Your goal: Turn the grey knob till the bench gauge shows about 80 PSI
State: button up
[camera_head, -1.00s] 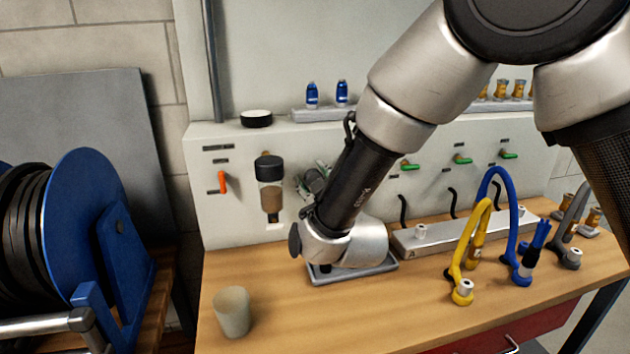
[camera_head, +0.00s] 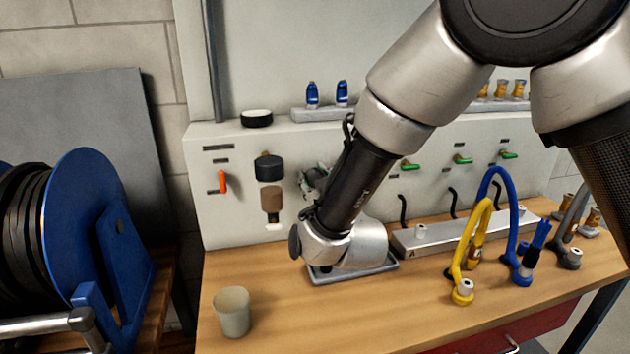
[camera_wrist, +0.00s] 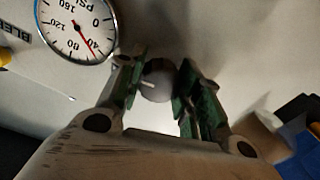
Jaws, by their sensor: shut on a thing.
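The grey knob (camera_wrist: 158,80) with a white mark sits on the pale panel between my gripper's (camera_wrist: 160,88) two green-padded fingers in the wrist view. The fingers are shut on it. The round white bench gauge (camera_wrist: 78,25) shows upside down at the upper left of that view, partly cut off at the top. Its red needle points a little past 40, well short of 80. In the head view my gripper (camera_head: 314,180) reaches the bench panel, and my wrist hides the knob and gauge.
A filter bowl with a black cap (camera_head: 270,167) and an orange lever (camera_head: 222,182) are left of my gripper. A cup (camera_head: 232,311) stands on the bench's front left. A grey tray (camera_head: 322,276) lies under my wrist. Yellow (camera_head: 458,262) and blue hoses (camera_head: 503,240) stand at right.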

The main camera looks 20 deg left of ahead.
jog(key=m, duration=0.5)
jog(key=shift+m, duration=2.6)
jog(key=o, duration=0.8)
jog(key=v, duration=1.2)
jog(key=shift+a+f, duration=0.15)
jog(key=shift+f, duration=0.05)
jog(key=shift+s, duration=0.15)
